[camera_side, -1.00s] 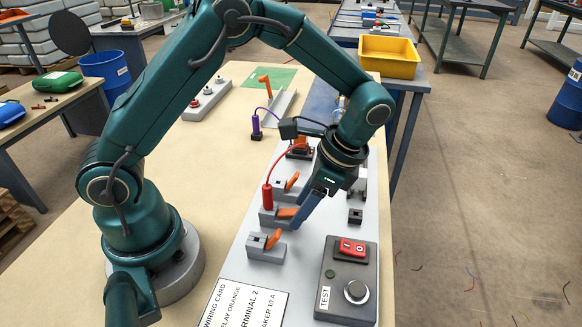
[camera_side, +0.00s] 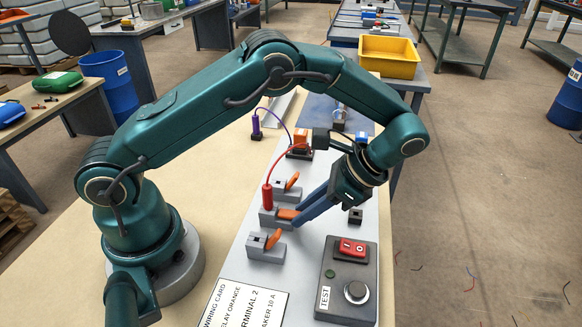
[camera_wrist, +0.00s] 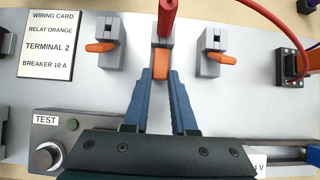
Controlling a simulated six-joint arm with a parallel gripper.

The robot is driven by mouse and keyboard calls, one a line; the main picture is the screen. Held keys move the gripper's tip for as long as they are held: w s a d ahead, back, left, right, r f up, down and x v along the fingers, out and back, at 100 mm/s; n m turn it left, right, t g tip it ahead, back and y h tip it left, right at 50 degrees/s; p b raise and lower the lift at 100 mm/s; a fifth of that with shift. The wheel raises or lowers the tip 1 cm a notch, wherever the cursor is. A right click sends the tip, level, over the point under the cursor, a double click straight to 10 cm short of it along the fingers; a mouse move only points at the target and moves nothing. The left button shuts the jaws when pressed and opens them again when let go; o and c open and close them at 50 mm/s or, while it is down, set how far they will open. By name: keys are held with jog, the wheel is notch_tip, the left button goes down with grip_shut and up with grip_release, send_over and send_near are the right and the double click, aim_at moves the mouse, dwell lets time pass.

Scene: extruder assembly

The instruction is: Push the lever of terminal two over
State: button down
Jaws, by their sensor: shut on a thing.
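The middle terminal (camera_side: 267,217), a grey block with a red plug (camera_side: 267,196) standing in it, is on the light panel. Its orange lever (camera_side: 287,214) lies low and points toward my gripper (camera_side: 298,216). In the wrist view the lever (camera_wrist: 161,65) sits between the tips of my blue gripper fingers (camera_wrist: 161,76), which are shut on it. The gripper reaches in from the right at a slant. The finger tips cover part of the lever.
Terminals with orange levers stand on both sides, one nearer (camera_side: 264,247) and one farther (camera_side: 285,190). A test box (camera_side: 347,280) and wiring card (camera_side: 243,305) are at the front. A red cable arches to the relay base (camera_side: 299,154).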

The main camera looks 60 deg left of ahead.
jog(key=shift+f, duration=0.1)
dwell(0.3)
jog(key=c, duration=0.7)
grip_release()
jog(key=shift+w, duration=0.1)
jog(key=shift+v, duration=2.55)
